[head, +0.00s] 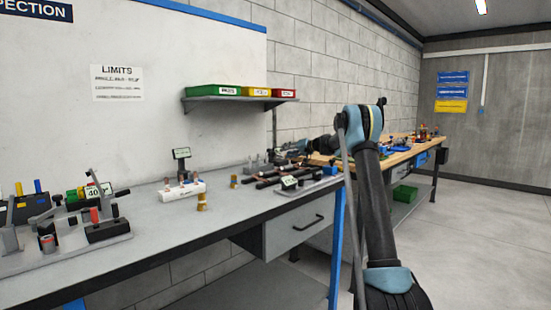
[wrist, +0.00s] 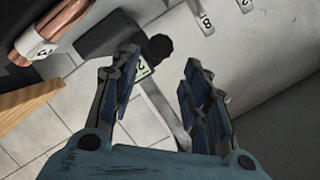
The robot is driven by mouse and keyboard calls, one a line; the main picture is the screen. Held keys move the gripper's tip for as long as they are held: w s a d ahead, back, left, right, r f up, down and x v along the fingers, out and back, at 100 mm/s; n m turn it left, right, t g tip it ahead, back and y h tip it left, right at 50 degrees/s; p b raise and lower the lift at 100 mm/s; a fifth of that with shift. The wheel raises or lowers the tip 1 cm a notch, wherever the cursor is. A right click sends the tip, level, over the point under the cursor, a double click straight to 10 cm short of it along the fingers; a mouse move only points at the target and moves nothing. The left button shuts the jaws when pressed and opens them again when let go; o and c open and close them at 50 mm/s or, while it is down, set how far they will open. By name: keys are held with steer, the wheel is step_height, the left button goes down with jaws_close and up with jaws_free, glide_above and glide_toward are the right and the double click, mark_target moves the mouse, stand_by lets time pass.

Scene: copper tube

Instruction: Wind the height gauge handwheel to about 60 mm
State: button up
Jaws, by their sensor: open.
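In the wrist view my gripper (wrist: 160,76) is open, with its two blue-padded fingers apart and nothing between them. A dark round knob (wrist: 159,47) lies just beyond the fingertips, at the end of a dark block; it may be the handwheel, but I cannot tell for sure. A small green-edged tag (wrist: 142,67) shows between the fingers, partly hidden by the left one. I cannot read any height setting.
Copper tubes (wrist: 62,22) lie at upper left in the wrist view, near a wooden edge (wrist: 28,98). In the head view the grey bench (head: 150,240) holds a white block with copper pieces (head: 182,191) and several fixtures. A shelf (head: 240,99) with bins hangs above.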

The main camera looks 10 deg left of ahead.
mark_target(273, 154)
steer(key=x, duration=0.9)
steer(key=shift+w+a, duration=0.2)
steer(key=shift+a, duration=0.05)
